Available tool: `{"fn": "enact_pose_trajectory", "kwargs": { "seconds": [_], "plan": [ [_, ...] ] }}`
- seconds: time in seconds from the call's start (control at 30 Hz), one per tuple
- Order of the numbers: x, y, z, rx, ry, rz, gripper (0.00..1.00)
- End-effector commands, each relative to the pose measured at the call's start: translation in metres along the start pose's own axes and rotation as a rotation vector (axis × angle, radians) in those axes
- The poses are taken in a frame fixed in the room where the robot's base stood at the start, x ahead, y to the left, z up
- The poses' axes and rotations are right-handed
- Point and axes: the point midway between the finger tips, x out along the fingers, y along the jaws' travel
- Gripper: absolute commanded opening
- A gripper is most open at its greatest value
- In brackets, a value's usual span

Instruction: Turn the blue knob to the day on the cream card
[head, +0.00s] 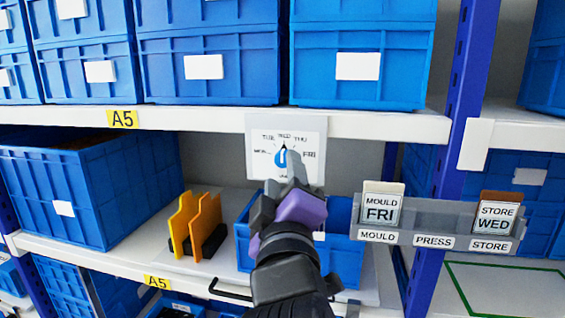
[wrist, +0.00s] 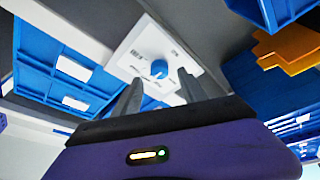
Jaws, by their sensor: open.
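The blue knob (head: 282,161) sits on a white dial plate (head: 313,135) under the shelf edge, ringed by day words. TUE, WED, THU and FRI are legible; the lower part is partly hidden by my gripper. The knob's white mark points up at WED. The cream card (head: 383,188) stands in a grey rack, with a label reading MOULD FRI. My gripper (head: 296,170) is just in front of the dial. In the wrist view, its two fingers (wrist: 160,88) are apart, and the knob (wrist: 159,69) shows between and beyond their tips; contact cannot be told.
A brown card (head: 501,197) labelled STORE WED stands at the right of the grey rack (head: 430,224). Orange dividers (head: 195,225) and a blue bin (head: 344,250) are on the shelf below. A blue post (head: 463,85) rises right of the dial.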

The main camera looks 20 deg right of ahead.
Motion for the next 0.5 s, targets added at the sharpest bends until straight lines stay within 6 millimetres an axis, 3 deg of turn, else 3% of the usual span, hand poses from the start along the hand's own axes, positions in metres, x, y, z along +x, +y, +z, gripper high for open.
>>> {"fn": "enact_pose_trajectory", "kwargs": {
  "seconds": [0.2, 0.5],
  "plan": [
    [0.026, 0.001, 0.000, -0.001, -0.001, 0.000, 0.49],
    [0.031, 0.000, 0.000, 0.002, 0.000, -0.001, 0.49]
  ]
}}
